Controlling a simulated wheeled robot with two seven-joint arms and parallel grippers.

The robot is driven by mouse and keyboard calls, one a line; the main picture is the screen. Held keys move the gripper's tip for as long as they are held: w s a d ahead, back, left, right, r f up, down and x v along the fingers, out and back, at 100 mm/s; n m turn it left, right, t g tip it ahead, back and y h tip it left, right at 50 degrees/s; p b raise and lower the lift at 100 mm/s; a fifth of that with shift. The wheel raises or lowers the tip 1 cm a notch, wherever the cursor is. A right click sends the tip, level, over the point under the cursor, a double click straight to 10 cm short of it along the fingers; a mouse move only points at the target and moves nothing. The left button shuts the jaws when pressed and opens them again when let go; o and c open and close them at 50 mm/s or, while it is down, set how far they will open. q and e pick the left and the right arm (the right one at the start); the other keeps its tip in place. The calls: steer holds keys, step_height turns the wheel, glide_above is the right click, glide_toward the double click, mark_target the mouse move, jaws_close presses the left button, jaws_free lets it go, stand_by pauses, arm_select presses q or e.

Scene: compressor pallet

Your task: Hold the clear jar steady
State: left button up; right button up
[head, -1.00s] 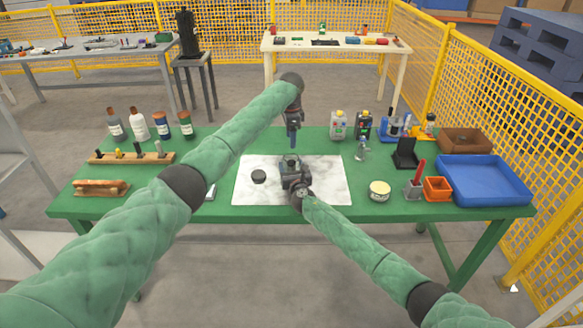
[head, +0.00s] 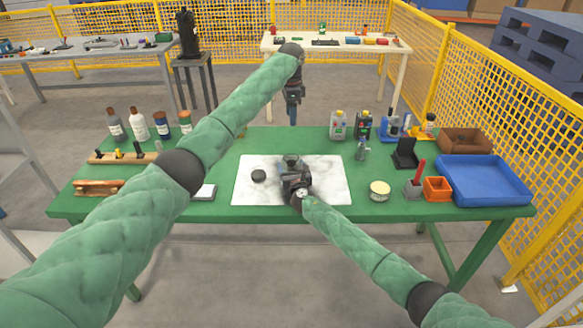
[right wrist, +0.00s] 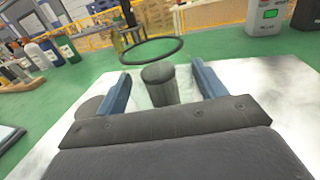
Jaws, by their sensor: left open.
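The clear jar (right wrist: 133,88) stands upright on the white marbled mat (head: 330,175); its dark ring-shaped rim shows in the right wrist view. In the head view its dark rim (head: 291,158) shows just beyond my right gripper (head: 293,173). In the right wrist view my right gripper (right wrist: 161,82) has its blue fingers on both sides of the jar, closed against it. A dark grey cylinder (right wrist: 160,86) stands inside the jar. My left gripper (head: 293,118) is open, raised beyond the jar, past the table's far edge in the picture. A dark round lid (head: 258,176) lies left of the jar.
The green table (head: 220,150) holds several bottles at the back left, a wooden rack (head: 130,158), grey and black containers (head: 338,125), a round tin (head: 379,190), an orange bin (head: 437,188) and a blue tray (head: 490,182). The mat's right side is clear.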

steer(key=o, duration=0.3)
steer(key=shift+s, duration=0.1)
steer(key=v, duration=1.1)
steer(key=shift+s+d, duration=0.15)
steer(key=shift+s, duration=0.25)
